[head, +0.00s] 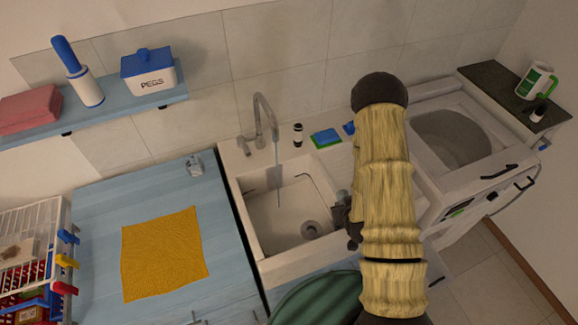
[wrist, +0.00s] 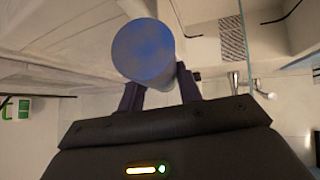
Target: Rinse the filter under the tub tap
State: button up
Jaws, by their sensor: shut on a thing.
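My gripper (wrist: 160,92) is shut on a grey-blue cylinder, which I take to be the filter (wrist: 143,50); its round end faces the wrist camera. In the head view my arm covers most of the gripper, whose dark edge (head: 346,213) shows at the right side of the white tub (head: 262,245). The filter is not clearly visible there. The tap (head: 262,115) stands at the tub's back, and a thin stream of water (head: 278,180) falls from it into the basin. The stream also shows in the wrist view (wrist: 246,45), right of the filter and apart from it.
A drain (head: 310,229) is in the basin floor. A dark-capped bottle (head: 298,135) and a green-and-blue sponge (head: 326,138) stand behind the tub. A yellow cloth (head: 163,255) lies on the blue counter at left. A washing machine (head: 450,140) stands at right.

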jog(key=shift+s+d+r+p, duration=0.3)
jog(key=shift+s+r+p, duration=0.45)
jog(key=shift+s+r, duration=0.1)
jog(key=p+v, duration=0.2)
jog(key=p, duration=0.1)
jog(key=d+p+v, duration=0.1)
jog(key=p+v, duration=0.1)
jog(key=p, duration=0.1)
jog(key=shift+f, duration=0.15)
jog(key=shift+s, duration=0.1)
jog(key=shift+f, duration=0.15)
dwell(0.6)
